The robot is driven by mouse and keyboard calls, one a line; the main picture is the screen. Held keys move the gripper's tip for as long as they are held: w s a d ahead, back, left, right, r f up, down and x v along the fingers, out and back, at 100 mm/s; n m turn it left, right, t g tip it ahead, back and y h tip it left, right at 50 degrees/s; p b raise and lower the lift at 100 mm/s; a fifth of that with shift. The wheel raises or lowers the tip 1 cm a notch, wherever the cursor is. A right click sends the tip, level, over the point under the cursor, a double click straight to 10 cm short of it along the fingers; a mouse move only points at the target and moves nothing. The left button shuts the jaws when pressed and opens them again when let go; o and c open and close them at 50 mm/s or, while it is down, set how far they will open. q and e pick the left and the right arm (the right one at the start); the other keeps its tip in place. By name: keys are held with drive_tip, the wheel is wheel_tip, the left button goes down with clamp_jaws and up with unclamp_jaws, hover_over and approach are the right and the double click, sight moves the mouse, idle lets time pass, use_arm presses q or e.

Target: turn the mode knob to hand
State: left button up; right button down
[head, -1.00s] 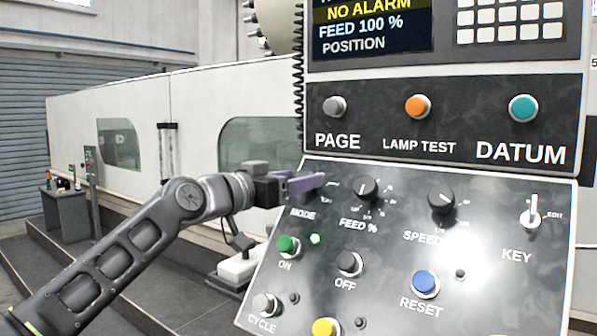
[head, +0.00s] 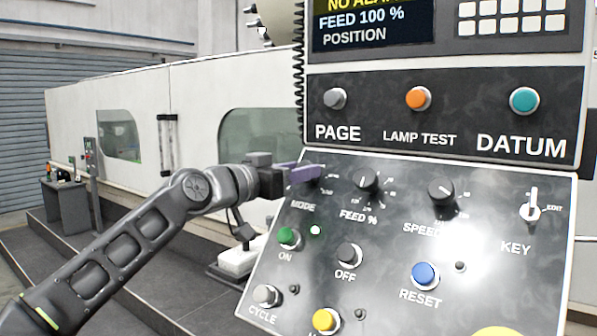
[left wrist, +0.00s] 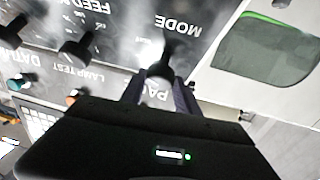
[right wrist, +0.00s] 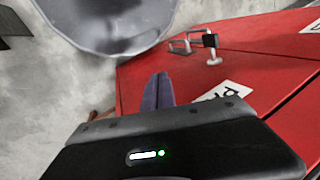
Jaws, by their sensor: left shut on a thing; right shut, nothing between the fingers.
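The control panel (head: 400,262) fills the right of the head view. My left gripper (head: 306,174) is at its upper left corner, with purple-grey fingers over the MODE knob. In the left wrist view the fingers (left wrist: 160,90) are shut on the dark mode knob (left wrist: 172,62), beside the MODE label (left wrist: 178,27). The knob's pointer setting is hidden by the fingers, and its scale marks are too small to read. My right gripper (right wrist: 158,92) shows only in the right wrist view, shut and empty, away from the panel.
The FEED % knob (head: 366,181) is just right of the mode knob. The green ON button (head: 288,238) is below it, beside a lit lamp (head: 315,230). The PAGE button (head: 335,98) is above. A red cabinet (right wrist: 235,85) with handles is near my right gripper.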

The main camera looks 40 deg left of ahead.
use_arm(q)
clamp_jaws()
drive_tip(key=shift+f, duration=0.1)
